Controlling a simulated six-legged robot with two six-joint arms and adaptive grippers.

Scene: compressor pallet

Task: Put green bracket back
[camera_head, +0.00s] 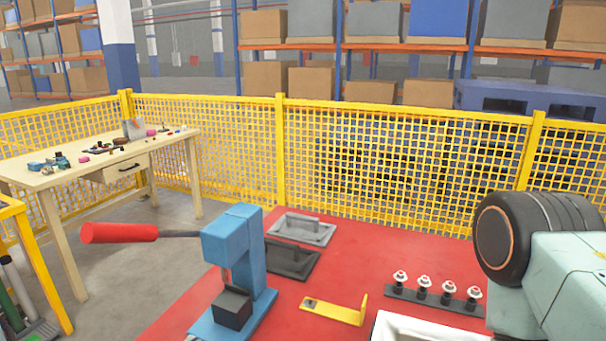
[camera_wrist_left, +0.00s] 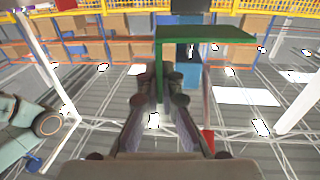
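The green bracket (camera_wrist_left: 205,34) is in the left wrist view, a wide flat plate with a leg coming down from it. My left gripper (camera_wrist_left: 161,82) has its two fingers on either side of that leg and is shut on it. The wide plate stands beyond the fingertips and reaches to the right. Neither the left gripper nor the green bracket shows in the head view. My right gripper is in neither view; only a pale green and black arm part of mine is at the right of the head view.
A blue press (camera_head: 238,255) with a red handle stands on the red table (camera_head: 295,290). A yellow bracket (camera_head: 335,310), a rack of knobs (camera_head: 434,297) and a white container (camera_head: 425,330) are nearer.

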